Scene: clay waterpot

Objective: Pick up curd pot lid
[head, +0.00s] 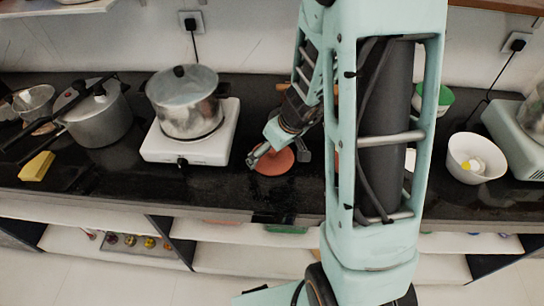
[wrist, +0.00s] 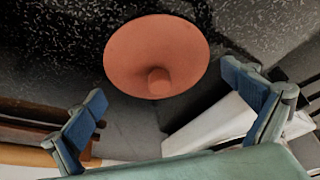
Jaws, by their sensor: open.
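The curd pot lid, a round terracotta disc with a short knob, lies on the black countertop right of the stove in the head view (head: 274,164). In the wrist view the lid (wrist: 150,50) is seen whole, its knob towards the gripper side. My gripper (head: 279,154) is over the lid in the head view, its fingers spread to either side. In the wrist view the blue-padded fingers of my gripper (wrist: 163,84) are wide apart and empty, with the lid ahead between them. Whether either finger touches it cannot be told. A reddish thing (head: 335,162) is mostly hidden behind my arm.
A steel pot (head: 186,108) stands on a white stove (head: 215,150) to the left. A pressure cooker (head: 98,118) and yellow block (head: 37,167) are further left. A white bowl (head: 473,160) is at right. The counter's front edge is close to the lid.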

